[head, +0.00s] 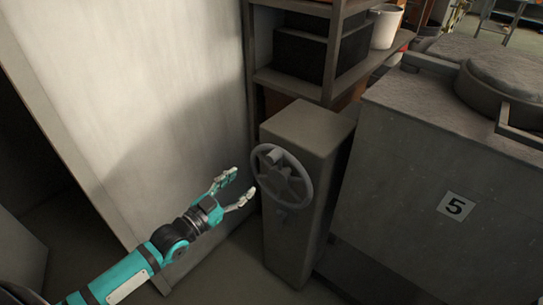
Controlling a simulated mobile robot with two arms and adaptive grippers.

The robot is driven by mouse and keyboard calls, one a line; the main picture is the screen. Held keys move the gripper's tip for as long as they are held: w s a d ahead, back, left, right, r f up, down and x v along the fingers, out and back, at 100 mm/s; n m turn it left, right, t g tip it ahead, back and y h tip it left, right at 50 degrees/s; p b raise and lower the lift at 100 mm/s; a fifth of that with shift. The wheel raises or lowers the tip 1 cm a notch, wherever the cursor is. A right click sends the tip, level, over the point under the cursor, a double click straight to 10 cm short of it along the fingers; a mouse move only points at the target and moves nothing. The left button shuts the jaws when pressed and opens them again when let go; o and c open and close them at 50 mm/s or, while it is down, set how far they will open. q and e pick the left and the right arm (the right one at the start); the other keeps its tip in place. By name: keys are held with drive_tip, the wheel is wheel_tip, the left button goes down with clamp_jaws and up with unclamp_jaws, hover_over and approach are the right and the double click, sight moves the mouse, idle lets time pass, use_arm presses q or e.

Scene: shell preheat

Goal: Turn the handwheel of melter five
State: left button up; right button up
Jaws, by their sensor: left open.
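The grey handwheel (296,184) is a spoked ring on the front face of a grey pedestal (316,128). The pedestal stands beside a large grey box-shaped melter (410,165) with a "5" plate (456,206) on its side. My left gripper (244,187), teal with pale fingers, is open and empty. Its fingers point toward the wheel and appear just left of the wheel's rim. I cannot tell whether a fingertip touches the rim. My right gripper is not in view.
A tall pale panel (140,90) stands to the left, close behind my left arm. A shelf unit (290,85) with dark boxes and a white bucket (386,26) stands behind the pedestal. A round lid (510,75) sits on top of the melter.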

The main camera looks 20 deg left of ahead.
sight(269, 161)
use_arm(q)
drive_tip(key=p+x, duration=0.2)
drive_tip(key=x, duration=1.1)
drive_tip(key=shift+w+d+f, duration=0.1)
drive_tip(key=shift+w, duration=0.25)
clamp_jaws()
